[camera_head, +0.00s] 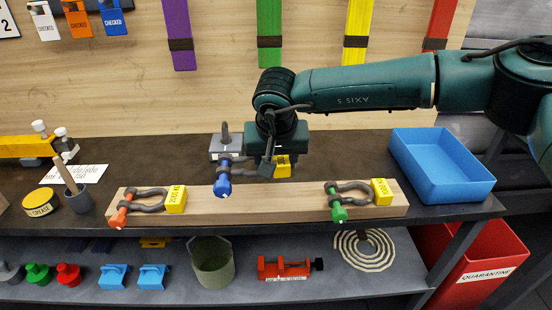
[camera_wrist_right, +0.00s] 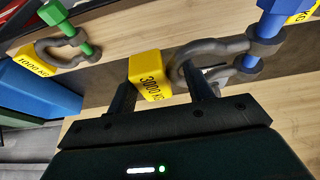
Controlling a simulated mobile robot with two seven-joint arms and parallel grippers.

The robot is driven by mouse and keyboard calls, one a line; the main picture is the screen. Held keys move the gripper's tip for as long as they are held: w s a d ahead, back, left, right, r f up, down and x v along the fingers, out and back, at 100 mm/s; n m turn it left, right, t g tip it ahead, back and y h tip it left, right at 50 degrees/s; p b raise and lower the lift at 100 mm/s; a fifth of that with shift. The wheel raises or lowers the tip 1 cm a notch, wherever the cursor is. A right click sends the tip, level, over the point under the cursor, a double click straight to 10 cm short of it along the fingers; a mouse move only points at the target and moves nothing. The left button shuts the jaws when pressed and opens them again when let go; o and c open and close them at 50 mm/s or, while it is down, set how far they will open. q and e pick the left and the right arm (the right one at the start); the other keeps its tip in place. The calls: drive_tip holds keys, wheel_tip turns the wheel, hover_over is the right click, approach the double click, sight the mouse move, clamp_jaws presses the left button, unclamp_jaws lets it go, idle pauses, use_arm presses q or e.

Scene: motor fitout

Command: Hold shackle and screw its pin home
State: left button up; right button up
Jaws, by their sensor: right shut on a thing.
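The shackle with the blue pin (camera_head: 223,182) is grey, with a yellow tag (camera_head: 282,163) that reads 3000 KG in the wrist view (camera_wrist_right: 150,78). My right gripper (camera_head: 268,166) is shut on this shackle at its tag end; its fingers (camera_wrist_right: 162,90) stand on either side of the tag. The blue pin (camera_wrist_right: 284,20) crosses the shackle's ears, and blue shows between them. How deep it is screwed in is unclear. The shackle is near the back edge of the wooden board (camera_head: 270,204); whether it touches the board is unclear. My left gripper is out of view.
An orange-pin shackle (camera_head: 150,206) and a green-pin shackle (camera_head: 352,186) rest on the board's left and right ends. A grey block with a loop (camera_head: 226,143) stands behind. A blue bin (camera_head: 440,165) is at right; a cup (camera_head: 76,198) and grease tin (camera_head: 41,203) are at left.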

use_arm(q)
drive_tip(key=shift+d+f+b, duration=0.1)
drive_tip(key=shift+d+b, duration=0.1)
drive_tip(key=shift+b, duration=0.25)
use_arm(e)
drive_tip(key=shift+f, duration=0.6)
drive_tip(key=shift+f, duration=0.15)
drive_tip(key=shift+f+b, duration=0.75)
drive_tip(key=shift+f, duration=0.05)
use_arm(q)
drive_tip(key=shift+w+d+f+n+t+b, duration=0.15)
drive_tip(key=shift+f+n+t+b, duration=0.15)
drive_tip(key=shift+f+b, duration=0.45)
use_arm(e)
drive_tip(key=shift+f, duration=0.85)
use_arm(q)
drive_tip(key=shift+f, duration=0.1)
use_arm(e)
drive_tip(key=shift+f, duration=0.1)
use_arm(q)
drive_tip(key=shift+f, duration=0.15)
use_arm(e)
drive_tip(key=shift+f, duration=0.25)
